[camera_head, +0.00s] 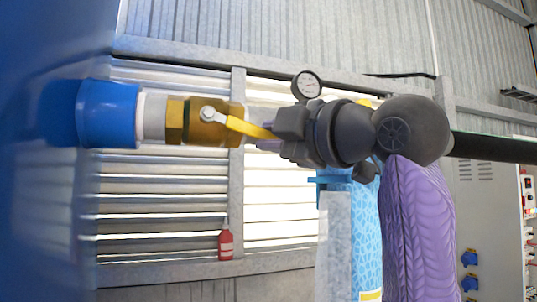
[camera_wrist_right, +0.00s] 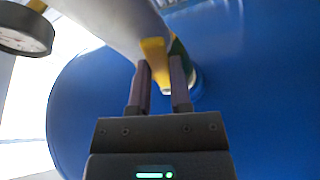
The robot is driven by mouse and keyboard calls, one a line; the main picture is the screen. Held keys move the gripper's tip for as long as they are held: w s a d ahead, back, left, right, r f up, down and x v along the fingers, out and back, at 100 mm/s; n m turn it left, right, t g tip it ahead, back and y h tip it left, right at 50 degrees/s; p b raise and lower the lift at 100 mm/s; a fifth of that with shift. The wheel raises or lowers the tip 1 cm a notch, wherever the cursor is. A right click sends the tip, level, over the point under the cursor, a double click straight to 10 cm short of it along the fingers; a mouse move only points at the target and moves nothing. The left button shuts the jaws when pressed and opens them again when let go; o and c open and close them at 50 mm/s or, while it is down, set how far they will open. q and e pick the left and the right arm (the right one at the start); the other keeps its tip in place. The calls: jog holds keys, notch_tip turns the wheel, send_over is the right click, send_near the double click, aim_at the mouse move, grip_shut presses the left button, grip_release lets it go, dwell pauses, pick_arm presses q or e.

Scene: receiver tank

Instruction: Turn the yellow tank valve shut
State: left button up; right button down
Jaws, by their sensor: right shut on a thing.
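The yellow valve lever (camera_head: 248,128) is on a brass valve body (camera_head: 203,122) on the pipe from the blue tank (camera_head: 50,200). The lever runs right from its pivot nut, nearly along the pipe and tilted slightly down. My right gripper (camera_head: 268,144) comes in from the right and is shut on the lever's free end. In the right wrist view, the lever (camera_wrist_right: 154,50) passes between the two dark fingers of the gripper (camera_wrist_right: 160,78). The fingers hide the lever's tip in the head view. My left gripper is not in view.
A round pressure gauge (camera_head: 307,85) stands just above my right gripper; it also shows at the wrist view's upper left (camera_wrist_right: 26,30). A blue collar (camera_head: 107,113) joins the pipe to the tank. A red bottle (camera_head: 225,243) stands on a ledge below. Louvered wall lies behind.

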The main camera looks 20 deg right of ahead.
jog(key=a+f+m+t+h+b, duration=0.4)
jog(key=m+b, duration=0.6)
jog(key=m, duration=0.9)
jog(key=shift+s+a+f+t+h, duration=0.15)
jog(key=shift+a+f+t+h, duration=0.15)
jog(key=shift+a+f+h, duration=1.15)
jog(key=shift+a+r, duration=0.45)
jog(key=shift+a, duration=0.3)
jog(key=c, duration=0.5)
grip_release()
jog(key=shift+c, duration=0.2)
jog(key=b+v, duration=0.5)
jog(key=v, duration=0.5)
